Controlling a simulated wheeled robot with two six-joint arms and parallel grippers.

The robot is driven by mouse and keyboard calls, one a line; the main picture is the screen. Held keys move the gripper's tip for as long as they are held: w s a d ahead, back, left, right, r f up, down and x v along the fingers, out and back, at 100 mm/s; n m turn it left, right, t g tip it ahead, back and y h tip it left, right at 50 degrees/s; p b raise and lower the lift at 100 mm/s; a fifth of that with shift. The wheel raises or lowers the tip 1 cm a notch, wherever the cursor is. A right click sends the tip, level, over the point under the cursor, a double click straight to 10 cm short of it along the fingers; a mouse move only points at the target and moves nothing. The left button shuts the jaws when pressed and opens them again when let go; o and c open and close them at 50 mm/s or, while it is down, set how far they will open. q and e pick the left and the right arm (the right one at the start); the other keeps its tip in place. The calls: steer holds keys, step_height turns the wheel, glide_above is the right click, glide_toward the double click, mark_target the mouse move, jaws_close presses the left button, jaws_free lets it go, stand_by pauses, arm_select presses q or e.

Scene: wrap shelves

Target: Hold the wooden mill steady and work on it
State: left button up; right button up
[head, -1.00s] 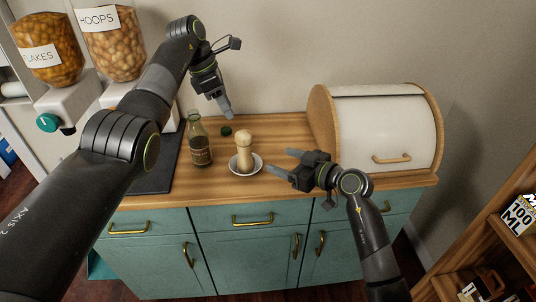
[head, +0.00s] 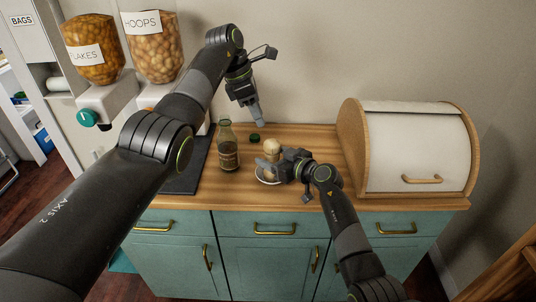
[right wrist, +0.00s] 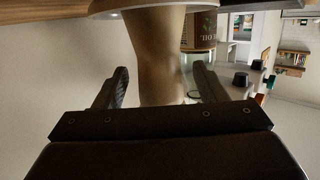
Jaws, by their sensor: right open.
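The pale wooden mill (head: 272,147) stands upright on a small white saucer (head: 260,181) on the counter. My right gripper (head: 268,170) is open at the mill's body, its fingers partly covering it in the head view. In the right wrist view the mill (right wrist: 155,55) stands between the two spread fingers of my right gripper (right wrist: 162,82), with a gap on the right side. My left gripper (head: 260,118) points down, empty, above and behind the mill; whether its fingers are apart is too small to tell.
A bread bin (head: 415,150) stands on the right. Cereal dispensers (head: 153,50) are at the left.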

steer(key=shift+x, duration=1.2)
